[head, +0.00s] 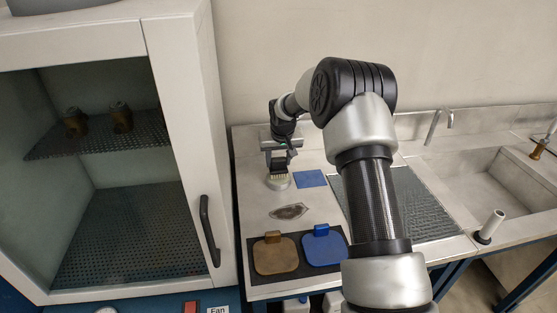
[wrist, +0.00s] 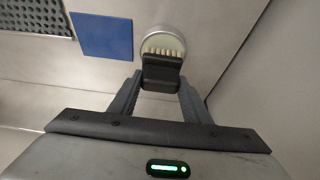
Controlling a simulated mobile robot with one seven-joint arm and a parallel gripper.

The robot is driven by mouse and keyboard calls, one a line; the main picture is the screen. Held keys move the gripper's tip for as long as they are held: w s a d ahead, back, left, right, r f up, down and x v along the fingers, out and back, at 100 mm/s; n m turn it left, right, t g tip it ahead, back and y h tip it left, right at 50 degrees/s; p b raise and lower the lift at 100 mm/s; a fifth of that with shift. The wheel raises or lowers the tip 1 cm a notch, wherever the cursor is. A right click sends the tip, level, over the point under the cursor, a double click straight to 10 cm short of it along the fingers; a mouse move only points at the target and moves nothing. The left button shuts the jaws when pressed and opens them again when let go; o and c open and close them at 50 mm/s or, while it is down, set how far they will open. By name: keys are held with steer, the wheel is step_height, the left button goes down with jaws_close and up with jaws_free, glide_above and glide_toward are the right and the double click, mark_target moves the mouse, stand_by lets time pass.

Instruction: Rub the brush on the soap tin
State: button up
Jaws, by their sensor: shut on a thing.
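My gripper (wrist: 160,88) is shut on the dark block of a brush (wrist: 161,72) with pale bristles. In the head view the brush (head: 278,164) shows beneath my gripper, near the back left of the counter. The soap tin (wrist: 176,40) is a round, shallow, silvery tin with a pale inside. In the head view the soap tin (head: 278,183) sits on the counter directly below the brush. The bristles overlap the tin's opening in both views. I cannot tell for certain whether they touch the soap.
A blue square (head: 311,178) lies right of the tin. A grey irregular piece (head: 289,211) lies in front, then brown (head: 275,256) and blue (head: 324,247) paddles on a dark mat. A white cabinet (head: 180,130) stands left. A perforated panel (head: 410,205) and sink (head: 495,190) are right.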

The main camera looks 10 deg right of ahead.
mark_target(279, 158)
steer(key=shift+f+b, duration=0.6)
stand_by(1.7)
steer(key=shift+r, duration=0.1)
steer(key=shift+r+p, duration=1.65)
steer(key=shift+r, duration=1.85)
